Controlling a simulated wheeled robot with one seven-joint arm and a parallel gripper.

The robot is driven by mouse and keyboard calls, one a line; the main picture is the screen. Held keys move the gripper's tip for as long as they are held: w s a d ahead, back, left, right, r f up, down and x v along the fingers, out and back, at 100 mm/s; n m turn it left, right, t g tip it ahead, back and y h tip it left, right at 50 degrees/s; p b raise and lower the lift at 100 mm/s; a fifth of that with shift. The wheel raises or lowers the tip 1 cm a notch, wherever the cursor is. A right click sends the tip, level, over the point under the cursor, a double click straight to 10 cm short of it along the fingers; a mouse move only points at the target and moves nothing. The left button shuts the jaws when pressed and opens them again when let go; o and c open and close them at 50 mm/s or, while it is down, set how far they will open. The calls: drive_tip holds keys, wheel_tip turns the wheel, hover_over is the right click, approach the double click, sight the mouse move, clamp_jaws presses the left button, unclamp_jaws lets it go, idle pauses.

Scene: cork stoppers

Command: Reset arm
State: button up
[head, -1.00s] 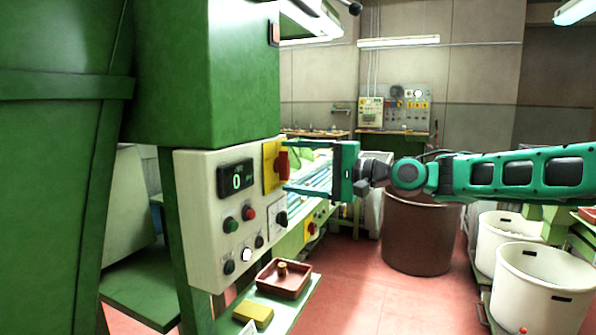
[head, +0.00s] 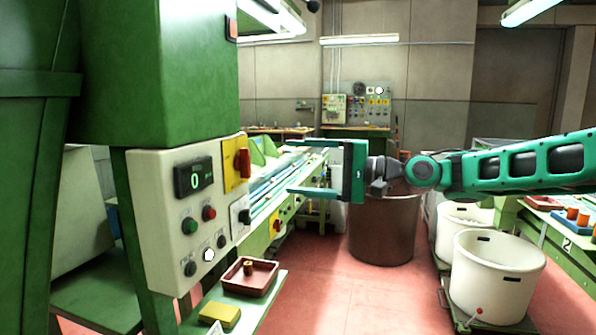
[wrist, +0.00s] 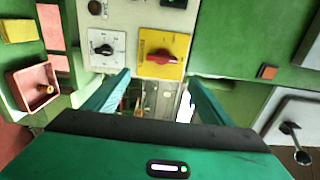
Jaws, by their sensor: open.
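My gripper (head: 308,170) is open and empty, held out in front of the green machine, its fingers pointing left toward the control panel (head: 168,205). In the head view there is a gap between the fingertips and the panel. The panel carries a red rotary switch on a yellow plate (head: 236,163), a display reading 0 and several buttons and knobs. In the wrist view the red switch (wrist: 160,57) lies beyond the two fingers (wrist: 148,88), with nothing between them. My green arm reaches in from the right.
A red-brown tray (head: 249,290) with a cork and a yellow block (head: 220,316) rest on the shelf below the panel. A green conveyor (head: 285,185) runs behind my gripper.

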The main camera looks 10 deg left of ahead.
drive_tip(key=w+d+f+t+h, duration=0.25)
drive_tip(key=d+f+h, duration=0.45)
drive_tip(key=d+f, duration=0.45)
drive_tip(key=s+d+f+h, duration=0.2)
drive_tip(key=d+f, duration=0.1)
drive_tip(key=d, duration=0.3)
drive_tip(key=s+d+f+m+t+h, duration=0.1)
drive_tip(key=s+d+f+h, duration=0.15)
drive_tip(key=d, duration=0.45)
drive_tip(key=s+d+f+h, duration=0.1)
drive_tip(key=d+f+h, duration=0.15)
drive_tip(key=d, duration=0.35)
drive_tip(key=s+d+f+m+g+h, duration=0.1)
drive_tip(key=s+d+f+h, duration=0.1)
drive_tip(key=s+d, duration=0.55)
drive_tip(key=s+d+f+m+g+h, duration=0.1)
drive_tip(key=s+d+f, duration=0.2)
drive_tip(key=s+d, duration=0.45)
drive_tip(key=s+d+f+m+g, duration=0.1)
drive_tip(key=s+d, duration=0.3)
drive_tip(key=s, duration=0.5)
drive_tip(key=s+d+f+m+g, duration=0.1)
drive_tip(key=s+d+f+g, duration=0.1)
drive_tip(key=s+d, duration=0.3)
drive_tip(key=s+f, duration=0.1)
drive_tip(key=s, duration=0.3)
drive_tip(key=shift+s+h, duration=0.35)
drive_tip(key=shift+h, duration=0.05)
